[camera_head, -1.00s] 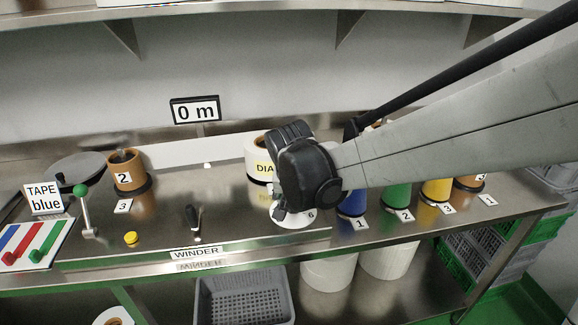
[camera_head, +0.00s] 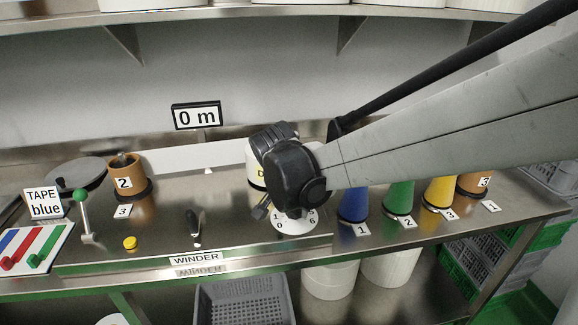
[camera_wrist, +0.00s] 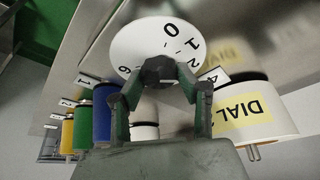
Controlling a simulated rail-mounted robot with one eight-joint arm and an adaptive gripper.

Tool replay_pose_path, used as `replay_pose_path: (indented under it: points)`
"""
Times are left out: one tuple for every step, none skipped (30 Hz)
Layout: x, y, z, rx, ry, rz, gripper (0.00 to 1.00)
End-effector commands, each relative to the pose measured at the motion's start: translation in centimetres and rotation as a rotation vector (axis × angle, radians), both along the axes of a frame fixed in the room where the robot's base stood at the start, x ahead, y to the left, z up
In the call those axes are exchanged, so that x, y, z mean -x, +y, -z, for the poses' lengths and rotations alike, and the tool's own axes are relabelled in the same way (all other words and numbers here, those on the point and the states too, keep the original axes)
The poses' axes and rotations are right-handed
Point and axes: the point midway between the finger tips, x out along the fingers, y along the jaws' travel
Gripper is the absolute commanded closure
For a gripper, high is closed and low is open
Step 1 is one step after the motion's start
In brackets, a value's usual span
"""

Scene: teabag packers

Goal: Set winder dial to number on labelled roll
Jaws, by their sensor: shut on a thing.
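The winder dial is a white disc (camera_wrist: 145,40) with black numbers around its rim; 0 and 1 show clearly in the wrist view, with other digits partly covered. In the head view the dial (camera_head: 296,226) lies on the bench under my gripper. My gripper (camera_wrist: 160,70) is shut on the dark knob at the dial's middle, its fingers on either side. The labelled roll (camera_wrist: 262,128) is white with a yellow label starting "DIAL"; I cannot read its number surely. In the head view this roll (camera_head: 254,153) stands just behind my gripper, mostly hidden.
Blue (camera_head: 353,203), green (camera_head: 400,197) and yellow (camera_head: 438,190) rolls stand close right of the dial. Left are a black-handled lever (camera_head: 195,225), yellow button (camera_head: 130,242) and brown roll (camera_head: 127,172). A length display (camera_head: 197,116) reads 0 m.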

Motion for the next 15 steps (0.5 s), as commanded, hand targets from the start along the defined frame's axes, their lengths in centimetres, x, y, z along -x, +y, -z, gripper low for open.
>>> replay_pose_path:
  points:
    - [0.03, 0.02, 0.02, 0.0, 0.001, 0.0, 0.92]
    - [0.03, 0.02, 0.02, 0.0, 0.001, 0.0, 0.92]
    - [0.03, 0.02, 0.02, 0.0, 0.001, -0.001, 0.92]
    - [0.03, 0.02, 0.02, 0.0, 0.001, -0.001, 0.63]
    - [0.03, 0.02, 0.02, 0.0, 0.001, -0.001, 0.59]
    - [0.03, 0.02, 0.02, 0.0, 0.001, -0.001, 0.54]
    - [0.03, 0.02, 0.02, 0.0, 0.001, -0.001, 0.5]
    - [0.02, 0.01, 0.01, 0.0, 0.001, -0.001, 0.47]
    - [0.02, 0.01, 0.01, 0.0, 0.001, -0.001, 0.47]
    - [0.02, 0.01, 0.01, 0.0, 0.001, -0.001, 0.47]
    - [0.03, 0.0, 0.01, 0.0, 0.001, -0.001, 0.47]
    - [0.03, 0.0, 0.01, 0.0, 0.001, -0.001, 0.47]
    - [0.02, 0.0, 0.01, 0.0, 0.001, -0.001, 0.47]
    - [0.02, 0.01, 0.01, -0.001, 0.001, -0.001, 0.47]
    - [0.03, 0.0, -0.02, -0.001, 0.001, -0.001, 0.47]
